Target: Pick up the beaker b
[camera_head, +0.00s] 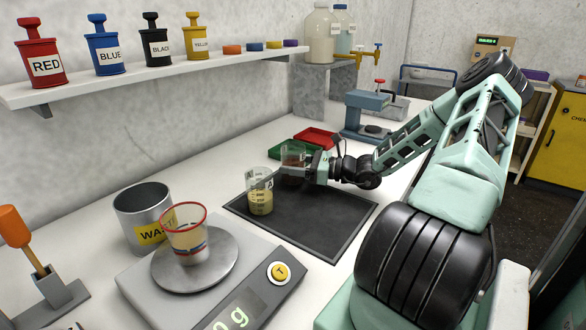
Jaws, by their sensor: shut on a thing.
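Two small clear beakers are at the dark mat (318,221). The nearer beaker (261,197) is upright on the mat and holds pale yellow contents. The farther beaker (292,157) looks reddish-brown inside and is just behind it to the right. My gripper (284,180) reaches in from the right, level, and is shut on the farther beaker. A dark finger crosses the front of its lower part, and its tip comes close to the nearer beaker. The farther beaker's base is hidden, so I cannot tell whether it touches the mat.
A red-rimmed beaker (186,238) stands on the scale (143,282). A metal waste can (131,205) is behind it. A green tray (279,150), a red tray (319,137) and a blue-grey device (364,110) are farther back. The mat's front part is clear.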

